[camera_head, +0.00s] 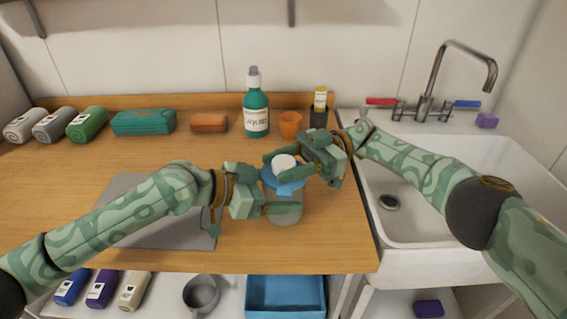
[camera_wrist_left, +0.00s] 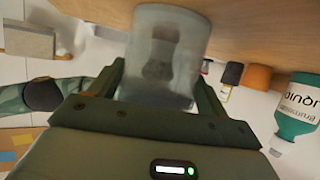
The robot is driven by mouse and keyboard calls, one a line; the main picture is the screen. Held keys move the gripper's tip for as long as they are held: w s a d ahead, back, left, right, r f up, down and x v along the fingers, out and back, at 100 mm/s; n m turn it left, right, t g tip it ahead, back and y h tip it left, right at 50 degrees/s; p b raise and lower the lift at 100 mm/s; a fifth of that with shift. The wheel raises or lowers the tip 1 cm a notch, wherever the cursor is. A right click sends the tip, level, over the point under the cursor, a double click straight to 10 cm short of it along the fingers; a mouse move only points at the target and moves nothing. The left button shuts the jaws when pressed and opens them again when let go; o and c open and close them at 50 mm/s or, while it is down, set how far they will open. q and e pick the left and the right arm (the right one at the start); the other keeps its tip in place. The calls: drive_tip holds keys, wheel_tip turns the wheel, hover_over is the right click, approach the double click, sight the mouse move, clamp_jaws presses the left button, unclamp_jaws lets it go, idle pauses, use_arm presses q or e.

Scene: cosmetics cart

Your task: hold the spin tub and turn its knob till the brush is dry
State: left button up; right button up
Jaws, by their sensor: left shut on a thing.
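The spin tub (camera_head: 284,212) is a frosted, see-through tub with a blue lid (camera_head: 285,185) and a white knob (camera_head: 284,162) on top. It stands upright on the wooden counter. My left gripper (camera_head: 276,198) is shut on the tub's side. The left wrist view shows the tub (camera_wrist_left: 160,40) between its two fingers, with a dark brush shape (camera_wrist_left: 158,58) blurred through the wall. My right gripper (camera_head: 282,165) is at the lid, with its fingers on either side of the knob. I cannot tell whether they press on it.
Behind stand a teal bottle (camera_head: 256,115), an orange cup (camera_head: 290,124) and a dark holder (camera_head: 319,117) with a yellow-topped item. A grey mat (camera_head: 150,236) lies left under my left arm. The sink (camera_head: 410,222) is right. A blue bin (camera_head: 285,297) sits below.

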drive_tip(key=shift+r, duration=0.1)
wheel_tip(320, 180, up, 10)
drive_tip(key=shift+f, duration=0.1)
idle(0.4)
drive_tip(key=shift+d, duration=0.1)
drive_tip(key=f+n, duration=0.1)
drive_tip(key=n, duration=0.1)
drive_tip(key=s+d+f+n, duration=0.1)
drive_tip(key=n, duration=0.1)
drive_tip(key=s+d+f+n+y, duration=0.1)
drive_tip(key=n, duration=0.1)
drive_tip(key=shift+s+f+n+t, duration=0.1)
drive_tip(key=shift+s+n+t, duration=0.05)
drive_tip(key=shift+n+t, duration=0.25)
drive_tip(key=s+d+f+n+t+y, duration=0.2)
drive_tip(key=s+f+n+t, duration=0.15)
drive_tip(key=n, duration=0.55)
drive_tip(key=n+t+h, duration=0.2)
drive_tip(key=n+t, duration=0.7)
drive_tip(key=n, duration=0.2)
approach(285, 160)
drive_tip(key=x, duration=1)
drive_tip(key=shift+a+f, duration=0.15)
drive_tip(key=shift+f, duration=0.2)
